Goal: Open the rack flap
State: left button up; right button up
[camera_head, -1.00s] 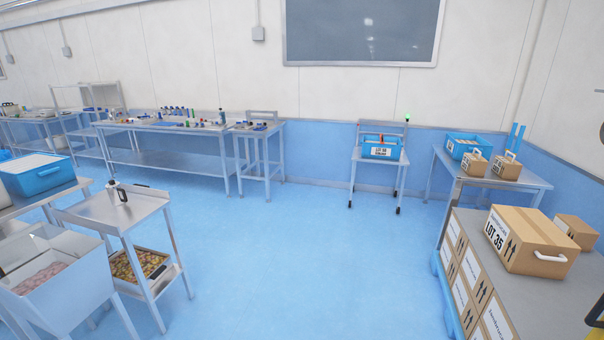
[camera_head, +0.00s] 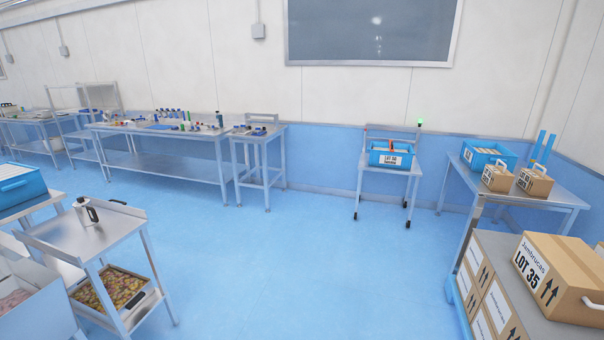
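The rack flap cannot be made out in this view. A small wheeled stand (camera_head: 388,167) at the back wall holds a blue crate (camera_head: 391,154) with a white "LOT" label. A post with a lit green lamp (camera_head: 420,122) rises at the stand's right side. The stand is well ahead of me across open floor. Neither of my grippers is in view.
Blue floor (camera_head: 290,260) is clear ahead. A metal cart (camera_head: 90,236) and a blue bin (camera_head: 20,190) are at near left. Boxes labelled "LOT 35" (camera_head: 560,275) are at near right. Long metal tables (camera_head: 160,172) line the back left; another table (camera_head: 540,190) stands at right.

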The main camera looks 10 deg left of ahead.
aim_at(122, 209)
jog(key=i+l+u, duration=0.15)
jog(key=i, duration=0.65)
jog(key=i+u, duration=0.35)
jog(key=i+l+u, duration=0.55)
jog(key=u, duration=0.2)
jog(key=i+l+u, duration=0.6)
jog(key=l+u, duration=0.3)
jog(key=i+l+u, duration=0.15)
jog(key=l+u, duration=0.65)
jog(key=l, duration=0.3)
jog(key=l+u, duration=0.4)
jog(key=l, duration=0.35)
